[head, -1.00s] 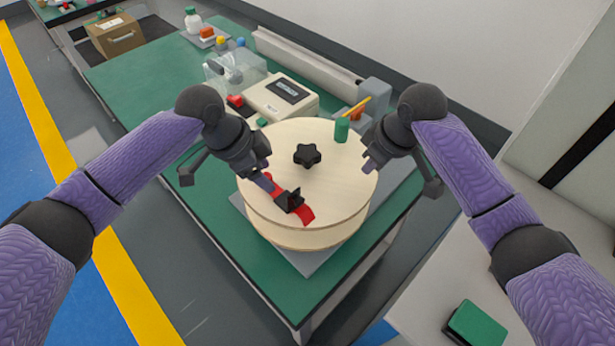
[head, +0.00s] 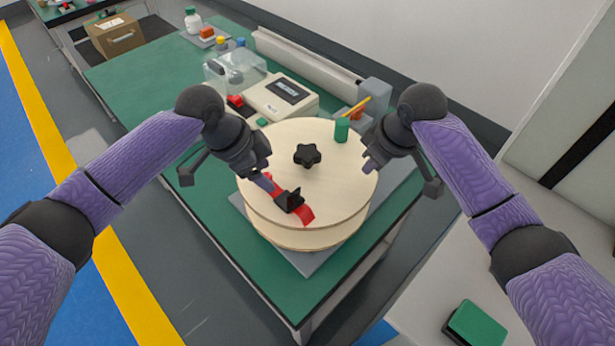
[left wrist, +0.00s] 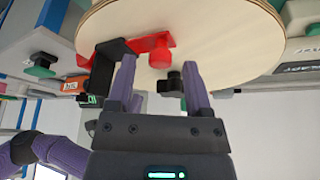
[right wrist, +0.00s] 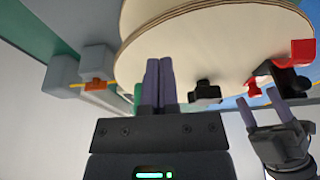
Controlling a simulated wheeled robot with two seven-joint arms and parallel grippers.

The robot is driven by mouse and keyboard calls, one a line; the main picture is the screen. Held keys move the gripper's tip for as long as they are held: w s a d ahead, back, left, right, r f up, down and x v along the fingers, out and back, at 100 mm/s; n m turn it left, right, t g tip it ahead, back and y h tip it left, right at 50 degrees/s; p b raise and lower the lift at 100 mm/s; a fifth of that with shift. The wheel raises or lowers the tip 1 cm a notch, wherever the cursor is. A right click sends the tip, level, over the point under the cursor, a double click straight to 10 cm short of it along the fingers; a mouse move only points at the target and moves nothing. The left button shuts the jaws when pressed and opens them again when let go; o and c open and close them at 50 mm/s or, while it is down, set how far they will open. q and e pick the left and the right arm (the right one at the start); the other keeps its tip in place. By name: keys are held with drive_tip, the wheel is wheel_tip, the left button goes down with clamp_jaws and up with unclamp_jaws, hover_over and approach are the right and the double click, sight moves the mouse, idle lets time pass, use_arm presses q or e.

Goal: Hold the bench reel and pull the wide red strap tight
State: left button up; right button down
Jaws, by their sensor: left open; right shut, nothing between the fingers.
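The bench reel (head: 335,180) is a pale wooden disc with a black star knob (head: 307,155) on top, standing on the green bench. The wide red strap (head: 305,214) lies at its front left, with a black clamp piece (head: 290,200) on it; the strap also shows in the left wrist view (left wrist: 150,43). My left gripper (head: 266,185) is open above the reel near the strap; its fingers (left wrist: 162,75) appear apart with nothing clearly between them. My right gripper (head: 370,166) is shut and empty above the reel's right side; its fingers are together in the right wrist view (right wrist: 159,75).
A green cylinder (head: 342,129) stands at the reel's back right. A beige device (head: 280,97) with a display and a clear bin (head: 235,70) sit behind the reel. The green bench top is clear at left (head: 140,75). A green-topped block (head: 477,326) lies lower right.

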drive_tip(key=shift+f, duration=0.85)
use_arm(q)
clamp_jaws()
use_arm(e)
drive_tip(key=shift+s+f, duration=0.1)
use_arm(q)
drive_tip(key=shift+s, duration=0.1)
use_arm(e)
drive_tip(key=shift+f, duration=0.15)
idle(0.9)
